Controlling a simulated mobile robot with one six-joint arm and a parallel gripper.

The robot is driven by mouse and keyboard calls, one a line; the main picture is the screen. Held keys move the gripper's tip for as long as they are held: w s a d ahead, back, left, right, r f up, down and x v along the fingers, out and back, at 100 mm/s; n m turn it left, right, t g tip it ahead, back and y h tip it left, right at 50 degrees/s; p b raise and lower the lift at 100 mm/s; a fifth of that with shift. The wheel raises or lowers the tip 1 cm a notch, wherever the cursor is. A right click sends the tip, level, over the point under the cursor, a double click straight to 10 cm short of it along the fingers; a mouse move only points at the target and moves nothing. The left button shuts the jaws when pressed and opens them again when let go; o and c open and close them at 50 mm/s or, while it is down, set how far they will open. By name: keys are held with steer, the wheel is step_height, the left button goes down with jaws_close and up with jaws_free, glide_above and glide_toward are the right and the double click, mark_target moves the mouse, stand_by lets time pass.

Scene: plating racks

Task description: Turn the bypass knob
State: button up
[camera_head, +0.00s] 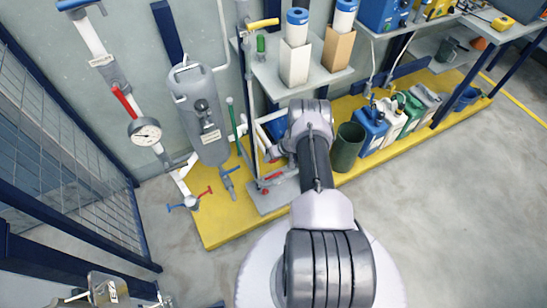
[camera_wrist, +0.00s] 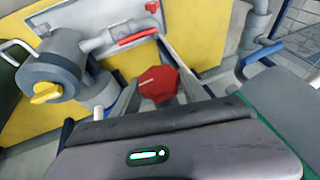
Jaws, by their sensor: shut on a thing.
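A red, many-sided knob (camera_wrist: 160,83) with a pale mark on its face is in the middle of the wrist view. My gripper (camera_wrist: 158,92) has one grey finger on each side of it and is shut on it. The knob's lower edge and stem are hidden. No label shows which knob is the bypass knob. In the head view my arm reaches to the foot of the rack, and my arm hides the gripper and the knob there.
A grey fitting with a yellow knob (camera_wrist: 47,92) stands left of my gripper. A red lever (camera_wrist: 137,38) sits just behind. A grey tank (camera_head: 203,115), a gauge (camera_head: 145,131) and a dark green bin (camera_head: 347,146) flank the arm. The floor at right is clear.

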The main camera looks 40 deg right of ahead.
steer(key=shift+d+f+y+b, duration=0.2)
steer(key=shift+y+b, duration=0.1)
steer(key=shift+b, duration=0.2)
steer(key=shift+a+r+y+b, duration=0.1)
steer(key=shift+r+y+b, duration=0.05)
steer(key=shift+y+b, duration=0.25)
steer(key=o, duration=1.4)
steer(key=shift+c, duration=0.2)
steer(key=shift+r, duration=0.15)
steer(key=p+v, duration=0.8)
steer(key=v, duration=0.9)
steer(key=shift+s+p, duration=0.35)
steer(key=shift+s, duration=0.05)
